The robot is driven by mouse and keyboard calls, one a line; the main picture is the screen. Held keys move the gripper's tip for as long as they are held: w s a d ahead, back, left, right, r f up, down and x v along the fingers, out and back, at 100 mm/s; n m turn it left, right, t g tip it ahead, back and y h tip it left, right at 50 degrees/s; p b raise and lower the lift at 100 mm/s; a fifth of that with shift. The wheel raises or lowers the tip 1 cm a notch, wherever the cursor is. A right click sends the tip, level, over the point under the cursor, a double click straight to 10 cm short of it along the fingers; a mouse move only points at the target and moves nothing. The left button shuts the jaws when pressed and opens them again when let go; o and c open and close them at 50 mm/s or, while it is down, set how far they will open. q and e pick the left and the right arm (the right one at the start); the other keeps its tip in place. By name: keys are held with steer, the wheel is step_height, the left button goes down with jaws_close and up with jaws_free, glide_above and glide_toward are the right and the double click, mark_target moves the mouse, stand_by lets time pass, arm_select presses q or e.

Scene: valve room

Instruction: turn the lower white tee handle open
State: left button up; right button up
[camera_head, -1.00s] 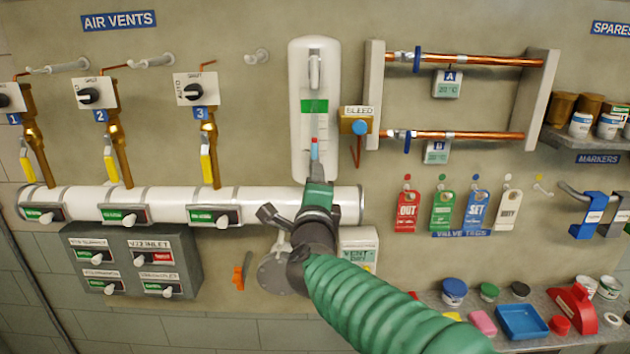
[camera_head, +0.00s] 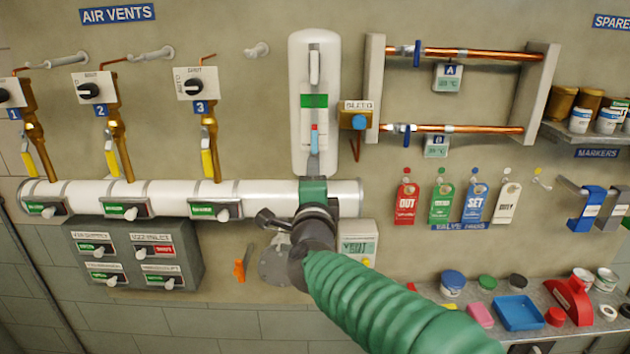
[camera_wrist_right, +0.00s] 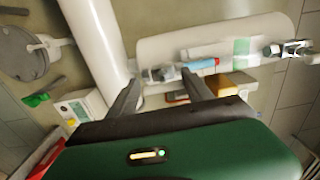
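A tall white panel (camera_head: 301,95) hangs on the wall, with a white upper handle (camera_head: 314,66) pointing down above a green label (camera_head: 314,101). The lower handle (camera_head: 315,139), with red and blue parts, is below the label, partly hidden by my right gripper. My right gripper (camera_wrist_right: 162,78) reaches up from the lower right in the head view. In the wrist view its two dark fingers are apart, with the lower handle's chrome base (camera_wrist_right: 163,73) between or just beyond their tips. Contact cannot be told. My left gripper is out of view.
A thick white pipe (camera_head: 260,190) with several green-labelled valves runs behind my right gripper. A bleed valve (camera_head: 359,121) sits close right of the panel. A grey switch box (camera_head: 190,262) is lower left. Copper pipes (camera_head: 480,54), hanging tags and a cluttered shelf (camera_head: 455,300) are on the right.

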steer(key=shift+o, duration=1.1)
steer(key=shift+a+f, duration=0.1)
steer(key=shift+o, duration=0.4)
steer(key=shift+a, duration=0.1)
steer(key=s+b, duration=0.4)
steer(key=s, duration=1.2)
steer(key=shift+s+b, duration=0.3)
steer(key=shift+s, duration=0.05)
